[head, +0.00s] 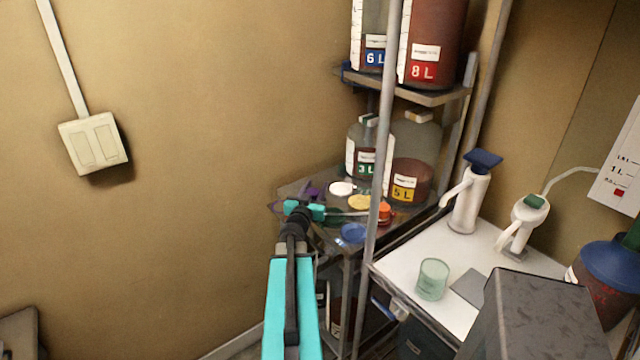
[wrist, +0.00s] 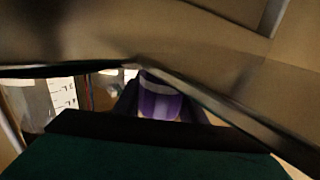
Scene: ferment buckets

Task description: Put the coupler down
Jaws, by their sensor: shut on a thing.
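A purple piece, which I take to be the coupler (wrist: 160,104), shows between the dark jaws in the wrist view. My gripper (head: 304,209) is shut on it at the left end of the middle shelf (head: 292,189). In the head view, bits of purple (head: 313,193) show just beyond the teal fingers. Most of the piece is hidden by the gripper. I cannot tell whether it touches the shelf.
The shelf holds a white disc (head: 341,188), a yellow disc (head: 360,202), a blue disc (head: 353,233), an orange-topped item (head: 384,212) and labelled bottles (head: 411,180). A rack post (head: 378,150) stands in front. A white counter (head: 405,268) with a green cup (head: 432,279) is at right.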

